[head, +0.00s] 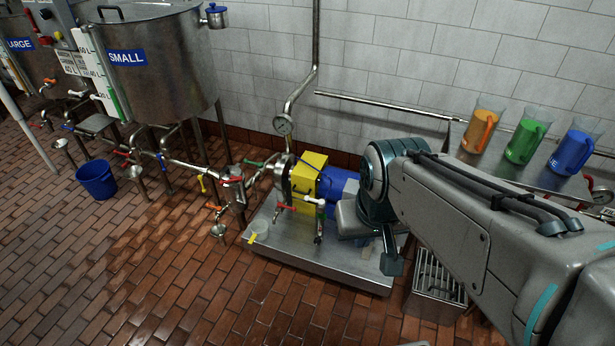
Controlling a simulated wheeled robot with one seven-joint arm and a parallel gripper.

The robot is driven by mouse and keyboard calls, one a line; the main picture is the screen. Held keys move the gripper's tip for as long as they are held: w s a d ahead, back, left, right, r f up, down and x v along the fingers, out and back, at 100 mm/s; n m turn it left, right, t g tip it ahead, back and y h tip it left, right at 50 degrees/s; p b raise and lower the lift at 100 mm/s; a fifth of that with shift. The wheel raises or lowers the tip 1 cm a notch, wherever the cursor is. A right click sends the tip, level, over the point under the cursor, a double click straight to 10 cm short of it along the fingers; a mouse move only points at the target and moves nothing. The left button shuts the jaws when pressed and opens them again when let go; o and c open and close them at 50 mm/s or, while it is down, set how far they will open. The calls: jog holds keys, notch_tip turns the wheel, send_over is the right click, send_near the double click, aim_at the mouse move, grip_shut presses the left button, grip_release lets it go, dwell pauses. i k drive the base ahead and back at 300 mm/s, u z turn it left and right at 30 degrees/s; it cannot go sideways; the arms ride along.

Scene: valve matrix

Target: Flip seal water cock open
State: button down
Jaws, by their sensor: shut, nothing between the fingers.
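The pump unit stands on a steel base plate (345,262), with a yellow guard (308,170) and a blue motor (341,184). Small cocks sit low at its front. One has a white handle (315,201) and one has a red handle (286,208). No label shows which of them is the seal water cock, and their exact positions are too small to judge. My gripper (391,264) points down over the right part of the plate, to the right of these handles and apart from them. It is shut and empty. My arm hides part of the motor's right end.
A steel tank marked SMALL (150,75) and pipes with coloured valve handles stand at left. A blue bucket (96,180) is on the brick floor. Coloured jugs (527,138) stand on a shelf at right. A floor grate (436,292) lies below my arm. The front floor is clear.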

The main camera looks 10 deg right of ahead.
aim_at(312, 200)
jog(key=u, duration=0.4)
jog(key=i, duration=1.35)
jog(key=z, duration=0.75)
